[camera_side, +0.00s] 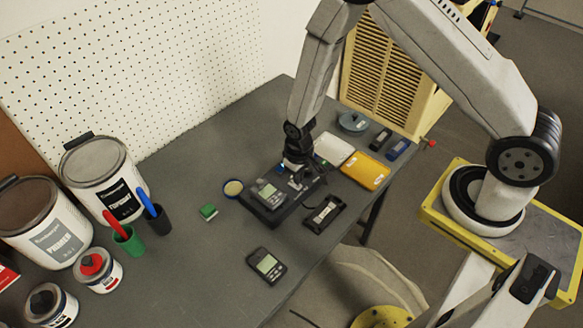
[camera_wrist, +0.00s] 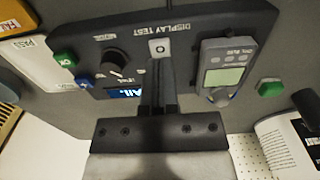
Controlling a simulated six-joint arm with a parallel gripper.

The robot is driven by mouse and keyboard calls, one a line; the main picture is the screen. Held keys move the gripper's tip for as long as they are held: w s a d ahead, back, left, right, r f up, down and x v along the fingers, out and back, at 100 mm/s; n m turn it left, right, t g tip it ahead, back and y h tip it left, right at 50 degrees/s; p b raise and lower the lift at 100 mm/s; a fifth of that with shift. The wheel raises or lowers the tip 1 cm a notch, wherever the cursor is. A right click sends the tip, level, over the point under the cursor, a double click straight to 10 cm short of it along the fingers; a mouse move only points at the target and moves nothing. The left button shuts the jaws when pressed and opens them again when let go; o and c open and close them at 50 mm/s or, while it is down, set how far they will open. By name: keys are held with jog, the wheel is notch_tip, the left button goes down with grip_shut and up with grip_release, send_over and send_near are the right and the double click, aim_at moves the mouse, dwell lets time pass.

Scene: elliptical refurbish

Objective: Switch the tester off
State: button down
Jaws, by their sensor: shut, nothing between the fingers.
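The tester is a dark panel marked DISPLAY TEST (camera_wrist: 205,20) in the wrist view; its dark base (camera_side: 291,214) shows in the side view. It has a black knob (camera_wrist: 116,64), a green ON button (camera_wrist: 65,61), a blue button (camera_wrist: 85,84) and a small white key marked O (camera_wrist: 158,46). Its lit blue screen (camera_wrist: 124,93) is partly hidden by my fingers; the letters "AIL" show. A grey meter (camera_wrist: 224,68) sits in the tester's cradle. My gripper (camera_wrist: 158,62) is shut and empty, its tips right at the O key; I cannot tell whether they touch it.
A white PASS tray (camera_side: 333,148) and a yellow tray (camera_side: 365,170) lie beyond the tester. Another meter (camera_side: 266,265) lies on the near bench. A green block (camera_side: 208,211), pen cups (camera_side: 130,241) and paint cans (camera_side: 104,178) stand left. A black holder (camera_side: 325,214) is close right.

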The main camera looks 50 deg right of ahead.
jog(key=shift+f, duration=1.1)
dwell(1.1)
jog(key=shift+r, duration=3.5)
jog(key=r, duration=0.1)
notch_tip(320, 180, up, 8)
jog(key=r+t, duration=0.1)
send_over(299, 186)
jog(key=s+d, duration=0.2)
jog(key=s, duration=0.1)
jog(key=s+d+r+t, duration=0.1)
jog(key=s+d+r, duration=0.1)
jog(key=s+r, duration=0.4)
jog(key=shift+r+t, duration=0.3)
jog(key=shift+r, duration=0.2)
